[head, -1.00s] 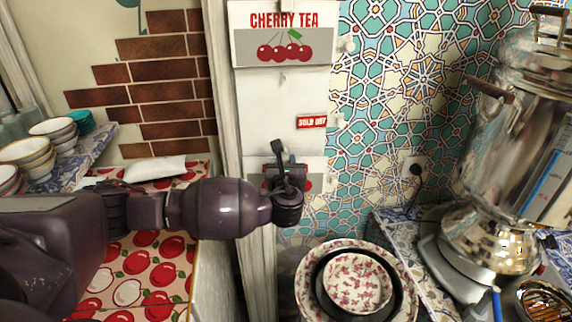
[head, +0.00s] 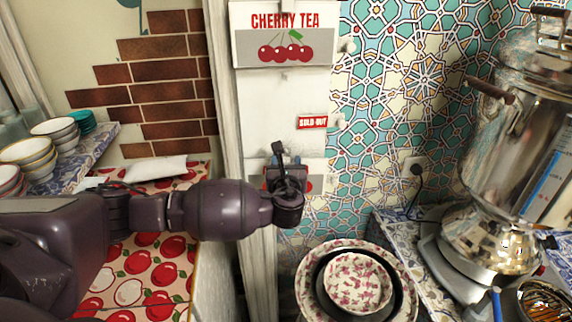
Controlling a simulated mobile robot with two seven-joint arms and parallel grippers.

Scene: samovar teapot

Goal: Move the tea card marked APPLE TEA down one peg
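A white card marked CHERRY TEA (head: 282,52) hangs at the top of a white board (head: 280,100). Lower on the board, another white card (head: 316,170) is mostly hidden behind my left gripper (head: 282,165); bits of red show at its sides, and its lettering is hidden, so I cannot read whether it says APPLE TEA. My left gripper is in front of this card, fingers toward the board. Whether its fingers are closed on the card is hidden by the wrist. My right gripper is not in view.
A red SOLD OUT tag (head: 312,122) sits on the board above the lower card. Stacked bowls (head: 357,283) stand below right. A metal samovar (head: 505,150) is at the right. An apple-patterned cloth (head: 165,270) and more bowls (head: 28,152) are at the left.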

